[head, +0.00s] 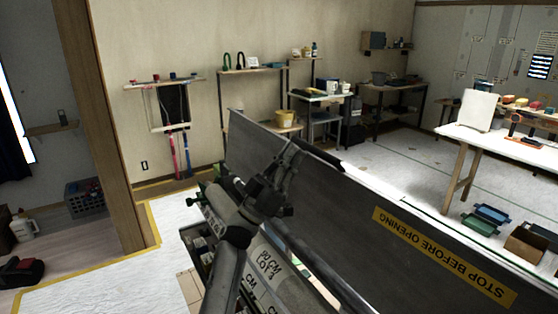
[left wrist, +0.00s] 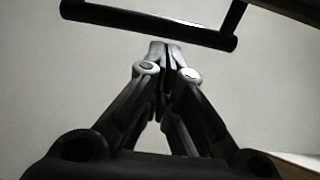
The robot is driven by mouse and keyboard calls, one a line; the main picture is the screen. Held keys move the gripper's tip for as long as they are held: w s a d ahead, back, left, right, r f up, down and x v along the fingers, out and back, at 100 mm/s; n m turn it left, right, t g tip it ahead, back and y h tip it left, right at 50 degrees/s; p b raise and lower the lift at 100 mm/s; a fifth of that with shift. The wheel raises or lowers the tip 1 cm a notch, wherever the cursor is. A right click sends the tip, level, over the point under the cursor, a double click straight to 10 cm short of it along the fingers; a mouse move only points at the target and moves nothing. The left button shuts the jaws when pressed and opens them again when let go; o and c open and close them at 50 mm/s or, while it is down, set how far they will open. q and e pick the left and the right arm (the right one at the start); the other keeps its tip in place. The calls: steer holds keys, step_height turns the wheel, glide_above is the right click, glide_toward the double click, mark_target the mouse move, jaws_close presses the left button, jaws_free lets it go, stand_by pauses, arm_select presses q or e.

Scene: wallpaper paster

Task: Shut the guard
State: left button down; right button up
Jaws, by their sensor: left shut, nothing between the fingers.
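The guard (head: 350,212) is a large dark grey panel standing up and tilted across the head view. Its yellow label (head: 440,257) reads "STOP BEFORE OPENING" and appears upside down. My left gripper (head: 291,150) is in front of the panel's left part, near its upper edge. In the left wrist view the left gripper (left wrist: 163,52) is shut and empty, fingertips together. A dark bar handle (left wrist: 150,22) crosses above the fingertips, before a plain grey surface. I cannot tell whether the fingertips touch the bar. My right gripper is not in view.
The machine body (head: 275,270), with printed labels, lies below the guard. A white table (head: 500,142) stands at the right, with blue and green bins (head: 484,219) below. Shelves (head: 262,72) line the back wall. A wooden post (head: 100,130) stands left.

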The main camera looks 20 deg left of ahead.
arm_select(q)
steer(key=shift+w+d, duration=0.15)
steer(key=shift+w, duration=0.05)
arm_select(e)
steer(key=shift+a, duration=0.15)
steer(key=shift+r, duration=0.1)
